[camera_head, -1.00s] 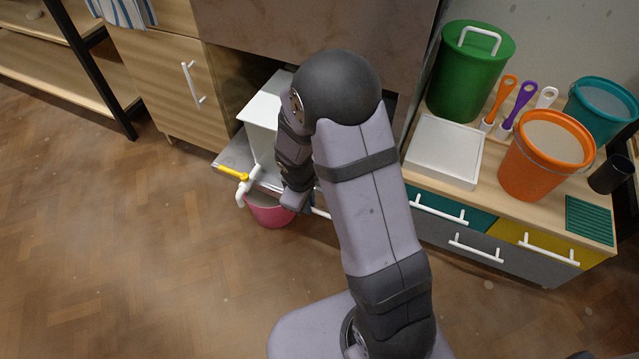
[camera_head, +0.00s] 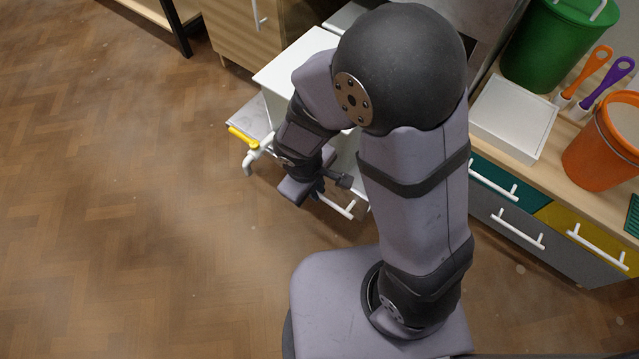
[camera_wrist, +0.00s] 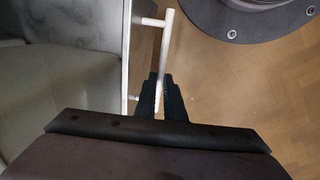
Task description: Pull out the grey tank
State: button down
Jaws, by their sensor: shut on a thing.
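The grey tank shows as a pale front panel (camera_wrist: 85,95) at the left of the wrist view. A white bar handle (camera_wrist: 167,40) stands off its edge; part of the handle also shows in the head view (camera_head: 338,208). My gripper (camera_wrist: 159,88) is shut on this handle, with its dark fingers on either side of the bar. In the head view my gripper (camera_head: 322,186) is low in front of the tank, and my arm hides much of the tank and the handle.
A white box-like top (camera_head: 296,58) and a tap with a yellow lever (camera_head: 243,137) are left of my arm. At right, a counter carries a white tray (camera_head: 515,115), a green bin (camera_head: 553,45) and an orange bucket (camera_head: 603,150). The wooden floor (camera_head: 130,220) at left is clear.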

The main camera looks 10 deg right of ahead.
jog(key=c, duration=1.8)
grip_release()
jog(key=shift+c, duration=0.2)
jog(key=shift+r, duration=0.1)
notch_tip(320, 180, up, 7)
jog(key=a+p, duration=0.1)
jog(key=p, duration=0.3)
jog(key=shift+s+p, duration=0.4)
jog(key=shift+s, duration=0.05)
jog(key=s+d+g, duration=0.2)
jog(key=s, duration=0.4)
jog(key=w+d+r+m+y+p, duration=0.1)
jog(key=d+r+m+p, duration=0.45)
jog(key=r, duration=0.35)
jog(key=w+d+r+m+y+p, duration=0.1)
jog(key=d+r+m+p, duration=0.3)
jog(key=r+p, duration=0.3)
notch_tip(320, 180, up, 38)
jog(key=p, duration=3.5)
jog(key=shift+s+f, duration=0.15)
